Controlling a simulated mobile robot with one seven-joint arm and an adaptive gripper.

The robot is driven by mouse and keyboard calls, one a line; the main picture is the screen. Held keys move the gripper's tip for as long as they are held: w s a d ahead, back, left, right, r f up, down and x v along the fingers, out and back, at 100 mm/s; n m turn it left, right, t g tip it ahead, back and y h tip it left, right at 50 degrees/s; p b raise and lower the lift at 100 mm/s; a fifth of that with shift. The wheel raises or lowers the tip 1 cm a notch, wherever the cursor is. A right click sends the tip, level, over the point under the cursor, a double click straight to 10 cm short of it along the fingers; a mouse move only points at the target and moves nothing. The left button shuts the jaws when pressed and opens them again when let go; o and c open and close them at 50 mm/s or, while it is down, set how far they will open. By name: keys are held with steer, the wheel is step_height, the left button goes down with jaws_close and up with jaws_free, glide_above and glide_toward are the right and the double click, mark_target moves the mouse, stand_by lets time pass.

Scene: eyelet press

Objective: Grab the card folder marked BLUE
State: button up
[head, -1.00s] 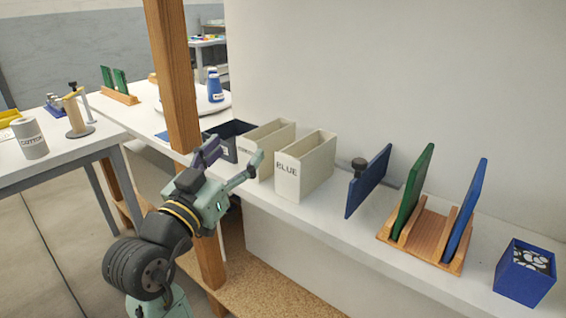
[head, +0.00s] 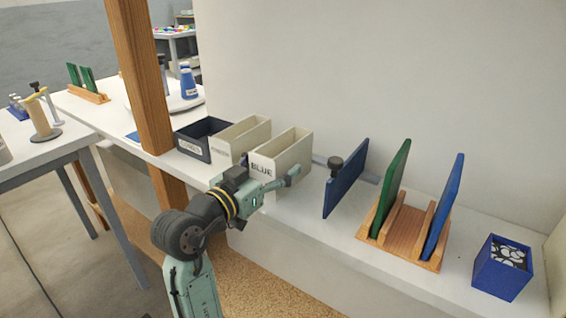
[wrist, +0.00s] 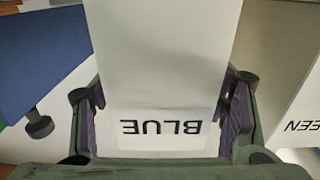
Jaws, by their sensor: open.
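The card folder marked BLUE (head: 294,151) is a cream upright box, open at the top, on the white shelf. In the wrist view the folder (wrist: 160,55) fills the middle, with its BLUE label upside down near the bottom. My gripper (head: 268,170) is at the folder's front face. In the wrist view my gripper (wrist: 162,115) is open, one finger on each side of the folder. Slim gaps seem to show beside the fingers; whether either touches is hard to tell.
A similar cream folder (head: 240,138) stands close on the left; its label ends in EEN in the wrist view. Beyond it is a dark folder (head: 192,143). To the right are a blue panel with a black knob (head: 347,180), a wooden rack (head: 402,232) and a blue box (head: 500,272).

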steer(key=shift+x, duration=1)
steer(key=c, duration=1)
